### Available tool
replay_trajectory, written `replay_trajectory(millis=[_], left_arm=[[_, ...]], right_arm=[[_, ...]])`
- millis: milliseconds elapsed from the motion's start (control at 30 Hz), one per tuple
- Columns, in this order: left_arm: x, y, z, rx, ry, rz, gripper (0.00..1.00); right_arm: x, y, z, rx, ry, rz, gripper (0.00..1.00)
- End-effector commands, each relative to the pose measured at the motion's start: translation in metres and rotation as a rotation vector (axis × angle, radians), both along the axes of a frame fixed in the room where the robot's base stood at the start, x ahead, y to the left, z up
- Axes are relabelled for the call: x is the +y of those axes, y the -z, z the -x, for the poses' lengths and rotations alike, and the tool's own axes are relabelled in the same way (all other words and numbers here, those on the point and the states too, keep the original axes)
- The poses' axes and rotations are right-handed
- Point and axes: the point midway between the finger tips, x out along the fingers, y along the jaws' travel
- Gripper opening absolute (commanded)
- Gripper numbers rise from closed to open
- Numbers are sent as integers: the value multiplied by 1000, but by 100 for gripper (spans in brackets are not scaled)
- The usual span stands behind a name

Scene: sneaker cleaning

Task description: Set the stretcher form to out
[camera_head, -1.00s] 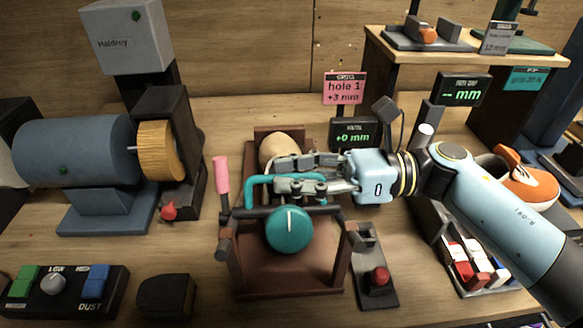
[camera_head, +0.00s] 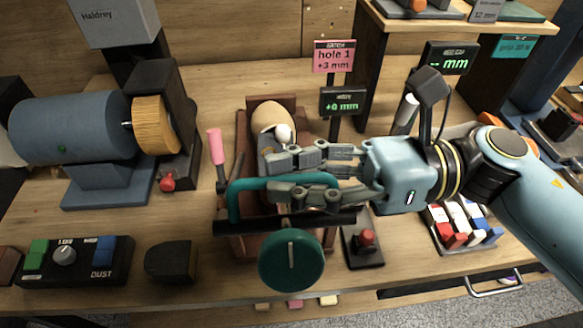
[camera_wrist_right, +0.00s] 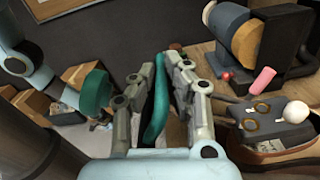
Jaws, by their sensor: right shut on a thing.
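The stretcher stands mid-bench on a brown base (camera_head: 246,250). A beige shoe-shaped form (camera_head: 271,115) lies at its back, with a white ball (camera_head: 283,133) beside its front end. My right gripper (camera_head: 268,176) reaches in from the right and is shut on the teal handle. The wrist view shows the handle (camera_wrist_right: 157,105) between the fingers, with the knob (camera_wrist_right: 96,90) to the left. The gripper and crossbar hide much of the base. My left gripper is out of view.
A motor with a wooden wheel (camera_head: 156,124) and a pink lever (camera_head: 216,146) stand left. Displays reading "hole 1 +3 mm" (camera_head: 333,56) and "+0 mm" (camera_head: 343,102) stand behind. A red button box (camera_head: 365,240) and a tray of coloured blocks (camera_head: 462,222) are right.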

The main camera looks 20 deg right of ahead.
Motion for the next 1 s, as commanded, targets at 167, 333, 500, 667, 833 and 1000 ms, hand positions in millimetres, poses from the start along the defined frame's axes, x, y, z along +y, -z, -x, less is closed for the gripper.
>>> replay_trajectory(millis=[167, 333, 500, 667, 833, 1000], left_arm=[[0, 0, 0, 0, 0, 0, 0], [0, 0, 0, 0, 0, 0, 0], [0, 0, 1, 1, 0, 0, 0], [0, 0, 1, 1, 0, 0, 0], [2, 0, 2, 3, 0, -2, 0], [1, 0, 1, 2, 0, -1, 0]], right_arm=[[1, -1, 1, -1, -6, -3, 0], [0, -2, 1, -2, -4, -3, 32], [0, -2, 0, -3, -2, -3, 34], [0, -2, -1, -4, -1, -3, 34], [0, -3, -1, -6, 0, -5, 34], [-3, -3, 0, -6, -1, -4, 34]])
